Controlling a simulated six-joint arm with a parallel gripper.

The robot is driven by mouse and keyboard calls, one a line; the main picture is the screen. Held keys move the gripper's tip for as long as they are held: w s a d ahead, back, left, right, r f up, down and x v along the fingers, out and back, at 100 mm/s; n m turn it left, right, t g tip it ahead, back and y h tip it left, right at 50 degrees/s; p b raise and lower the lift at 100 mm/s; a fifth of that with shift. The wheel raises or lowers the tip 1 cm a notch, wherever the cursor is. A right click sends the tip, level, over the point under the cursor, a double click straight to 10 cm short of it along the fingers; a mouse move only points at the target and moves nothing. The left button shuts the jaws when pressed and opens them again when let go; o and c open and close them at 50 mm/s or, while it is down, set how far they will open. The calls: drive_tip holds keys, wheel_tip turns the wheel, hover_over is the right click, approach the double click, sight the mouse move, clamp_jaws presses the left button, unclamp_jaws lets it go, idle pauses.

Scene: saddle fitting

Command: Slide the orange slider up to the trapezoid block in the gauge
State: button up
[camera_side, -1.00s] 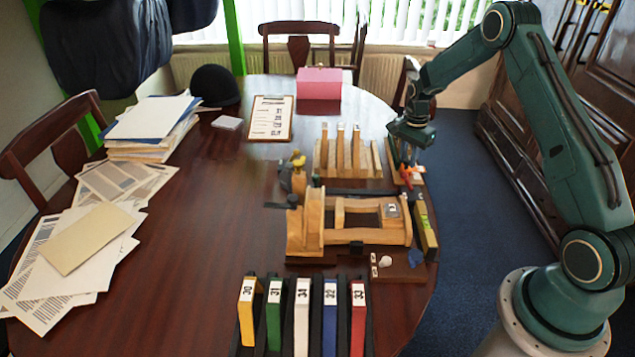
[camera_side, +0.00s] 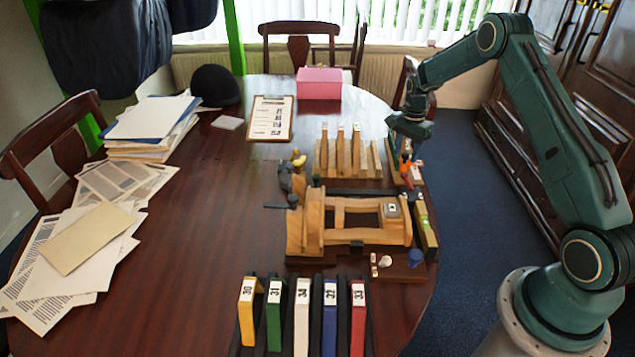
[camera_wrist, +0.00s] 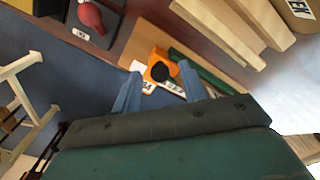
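The orange slider (camera_side: 405,169) is at the right end of the table, on a narrow wooden gauge (camera_side: 392,163). In the wrist view the orange slider (camera_wrist: 158,62) has a black round knob. My gripper (camera_wrist: 159,72) has its two blue fingers spread apart, with the slider at and just beyond their tips. I cannot tell whether either finger touches it. In the side view my gripper (camera_side: 406,152) points down over the gauge. A white label shows beside the slider in the wrist view. I cannot make out the trapezoid block clearly.
A wooden rack with upright slats (camera_side: 345,160) stands just left of the gauge. A wooden vise-like frame (camera_side: 365,237) and a yellow level (camera_side: 428,235) lie nearer the camera. Several numbered blocks (camera_side: 302,305) stand at the front. The table's middle left is clear.

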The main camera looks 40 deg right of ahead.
drive_tip(key=shift+r, duration=0.1)
wheel_tip(320, 180, up, 14)
drive_tip(key=shift+f, duration=0.2)
idle(0.6)
drive_tip(key=shift+r, duration=0.1)
drive_tip(key=s+a+r+n+t, duration=0.1)
drive_tip(key=s+a+r+n, duration=0.35)
drive_tip(key=a+r, duration=0.4)
drive_tip(key=s+a+r+n+t, duration=0.1)
drive_tip(key=s+a+r+n, duration=0.3)
drive_tip(key=s+a+r, duration=0.35)
drive_tip(key=s+a+n+t, duration=0.1)
drive_tip(key=s+a+n, duration=0.3)
drive_tip(key=s, duration=0.5)
drive_tip(key=s+a+f+n+t, duration=0.1)
drive_tip(key=s+a+n+t, duration=0.1)
drive_tip(key=s+a+n, duration=0.3)
drive_tip(key=s+a, duration=0.4)
drive_tip(key=s, duration=0.1)
drive_tip(key=shift+t, duration=0.3)
